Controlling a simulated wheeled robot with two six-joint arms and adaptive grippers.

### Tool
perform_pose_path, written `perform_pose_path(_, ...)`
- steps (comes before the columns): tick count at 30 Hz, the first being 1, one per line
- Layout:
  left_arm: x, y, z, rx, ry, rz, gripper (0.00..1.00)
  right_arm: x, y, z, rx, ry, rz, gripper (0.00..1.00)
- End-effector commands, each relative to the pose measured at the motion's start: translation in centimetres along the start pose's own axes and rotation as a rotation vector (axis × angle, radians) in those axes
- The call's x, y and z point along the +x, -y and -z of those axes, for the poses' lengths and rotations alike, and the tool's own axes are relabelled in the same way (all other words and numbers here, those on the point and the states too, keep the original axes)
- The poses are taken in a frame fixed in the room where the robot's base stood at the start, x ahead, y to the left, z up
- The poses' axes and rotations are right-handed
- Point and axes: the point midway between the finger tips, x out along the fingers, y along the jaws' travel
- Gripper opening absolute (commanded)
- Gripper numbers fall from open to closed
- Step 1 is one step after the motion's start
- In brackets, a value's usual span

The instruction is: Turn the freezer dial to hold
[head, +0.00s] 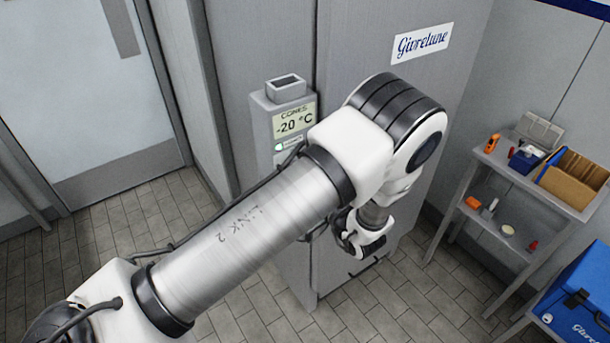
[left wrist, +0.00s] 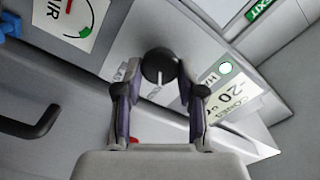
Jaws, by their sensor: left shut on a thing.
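The black dial (left wrist: 159,66) is on the grey control panel in the left wrist view. My left gripper (left wrist: 160,82) is shut on it, one finger on each side. A white pointer line on the dial runs toward the bottom of the picture. Beside the right finger are a small pale round lamp (left wrist: 225,68) and a label starting with H, partly hidden. Another label by the left finger is partly covered. In the head view my left arm hides the dial and fingertips. My right gripper is not in view.
The freezer display (head: 295,121) reads CONES, -20 °C. A shelf (head: 555,200) with small items and a blue cooler (head: 585,300) stand at the right. A door (head: 75,90) is at the left. The tiled floor in front is mostly clear.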

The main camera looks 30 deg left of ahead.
Motion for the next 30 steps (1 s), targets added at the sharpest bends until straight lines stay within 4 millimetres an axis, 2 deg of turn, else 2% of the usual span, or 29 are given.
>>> perform_pose_path(17, 0.06, -0.05, -0.29, 0.043, 0.007, 0.0, 0.04, 0.01, 0.0, 0.0, 0.0, 0.0, 0.0, 0.0)
perform_pose_path(18, 0.06, -0.05, -0.29, 0.043, 0.007, 0.0, 0.46, 0.02, 0.0, 0.0, 0.0, 0.0, 0.0, 0.0)
perform_pose_path(19, 0.06, -0.05, -0.29, 0.043, 0.007, 0.0, 0.56, 0.02, 0.0, 0.0, 0.0, 0.0, 0.0, 0.0)
perform_pose_path(20, 0.06, -0.05, -0.27, 0.043, 0.006, 0.0, 0.62, 0.01, 0.0, 0.0, 0.0, 0.0, 0.0, 0.0)
perform_pose_path(30, 0.02, -0.03, -0.1, 0.041, 0.002, 0.0, 0.62, -0.01, 0.0, 0.0, 0.0, 0.0, 0.0, 0.0)
